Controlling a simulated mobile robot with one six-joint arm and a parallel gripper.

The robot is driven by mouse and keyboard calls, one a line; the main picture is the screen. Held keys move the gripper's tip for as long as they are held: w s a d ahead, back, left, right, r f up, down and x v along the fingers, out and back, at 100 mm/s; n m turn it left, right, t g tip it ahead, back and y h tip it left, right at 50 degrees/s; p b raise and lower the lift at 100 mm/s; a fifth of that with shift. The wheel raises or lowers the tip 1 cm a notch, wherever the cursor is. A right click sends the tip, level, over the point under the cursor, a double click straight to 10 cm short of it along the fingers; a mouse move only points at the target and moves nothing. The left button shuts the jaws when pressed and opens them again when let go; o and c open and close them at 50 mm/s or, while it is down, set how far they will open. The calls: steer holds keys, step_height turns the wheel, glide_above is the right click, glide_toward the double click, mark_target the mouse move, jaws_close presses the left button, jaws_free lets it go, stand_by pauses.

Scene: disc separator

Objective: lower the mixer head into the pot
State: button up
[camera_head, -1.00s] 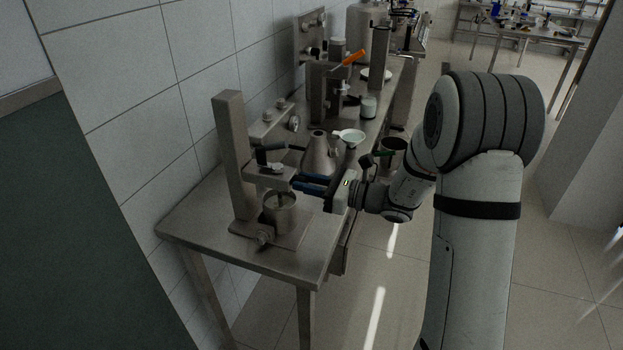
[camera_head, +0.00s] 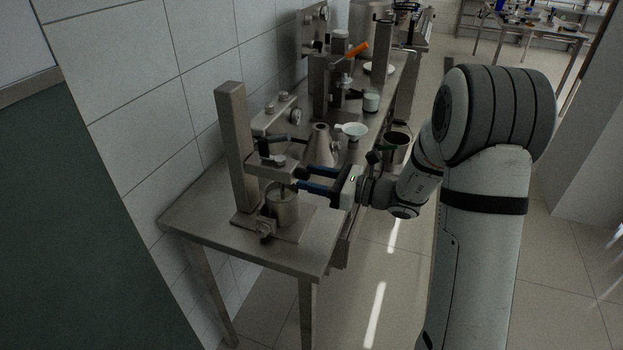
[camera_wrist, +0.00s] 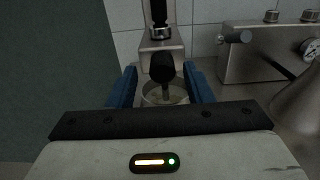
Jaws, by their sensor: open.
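The mixer stand is a grey metal column (camera_head: 235,150) with the mixer head (camera_head: 277,167) projecting as a block with a black handle on top. The metal pot (camera_head: 283,212) stands on the stand's base below the head. A thin shaft reaches down into the pot's mouth. My gripper (camera_head: 299,178) is open beside the head, at its right end, with blue fingers pointing left. In the wrist view, the head (camera_wrist: 160,57) and its black knob (camera_wrist: 164,70) show between the two fingers, with the pot (camera_wrist: 166,94) below. I cannot tell whether the fingers touch the head.
A metal conical flask (camera_head: 321,148), a white funnel (camera_head: 352,130) and a jar (camera_head: 371,101) stand further along the bench. A control box with a gauge (camera_head: 296,116) is by the wall. Bare benchtop (camera_head: 205,215) lies left of the stand.

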steer(key=v, duration=0.6)
steer(key=shift+s+d+b, duration=0.15)
steer(key=shift+d+b, duration=0.2)
steer(key=shift+b, duration=0.1)
steer(key=s+a+n+g+h, duration=0.3)
steer(key=s+n+g+h, duration=0.4)
steer(key=s+n, duration=0.6)
steer(key=s+d+n+t+h, duration=0.3)
steer(key=s+d+n+h, duration=0.6)
steer(key=d, duration=0.3)
steer(key=shift+s+r+h, duration=0.25)
steer(key=shift+s+h, duration=0.2)
steer(key=shift+h, duration=0.05)
